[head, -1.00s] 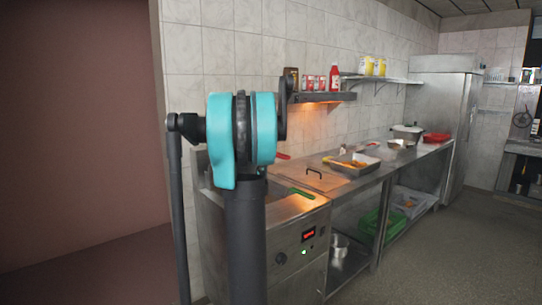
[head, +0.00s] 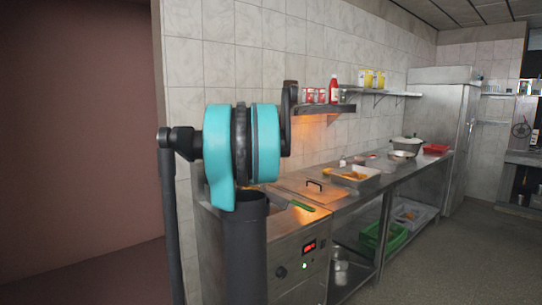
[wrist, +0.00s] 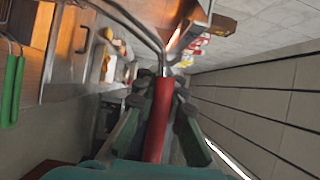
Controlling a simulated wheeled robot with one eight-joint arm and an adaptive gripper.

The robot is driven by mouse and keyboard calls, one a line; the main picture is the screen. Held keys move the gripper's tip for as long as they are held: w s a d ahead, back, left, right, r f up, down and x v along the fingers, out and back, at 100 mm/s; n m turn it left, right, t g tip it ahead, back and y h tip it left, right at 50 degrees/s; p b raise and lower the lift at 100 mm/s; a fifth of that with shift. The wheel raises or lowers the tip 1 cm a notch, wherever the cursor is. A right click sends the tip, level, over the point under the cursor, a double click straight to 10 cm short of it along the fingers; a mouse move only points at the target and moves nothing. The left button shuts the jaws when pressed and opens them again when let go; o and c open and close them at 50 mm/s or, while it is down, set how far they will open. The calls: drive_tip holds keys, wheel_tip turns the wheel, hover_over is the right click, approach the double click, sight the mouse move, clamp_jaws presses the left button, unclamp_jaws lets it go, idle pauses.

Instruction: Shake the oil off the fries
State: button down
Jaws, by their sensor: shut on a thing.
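In the wrist view my gripper (wrist: 166,88) is shut on a red basket handle (wrist: 158,125). Bent metal rods (wrist: 135,22) run from the handle toward the top edge. The basket body and any fries in it are out of view there, and my arm hides the held handle in the head view. A second, green handle (head: 302,206) lies over the fryer (head: 293,262); it also shows in the wrist view (wrist: 12,90). A metal tray (head: 369,182) with orange-yellow food stands on the counter beyond the fryer.
A flat lid (head: 300,190) with a black handle covers part of the fryer top. A lit shelf (head: 325,109) with red packs and a bottle hangs above. Green crates (head: 385,243) sit under the counter. The floor at right is clear.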

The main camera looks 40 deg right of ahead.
drive_tip(key=shift+f, duration=1.05)
idle(1.5)
idle(0.4)
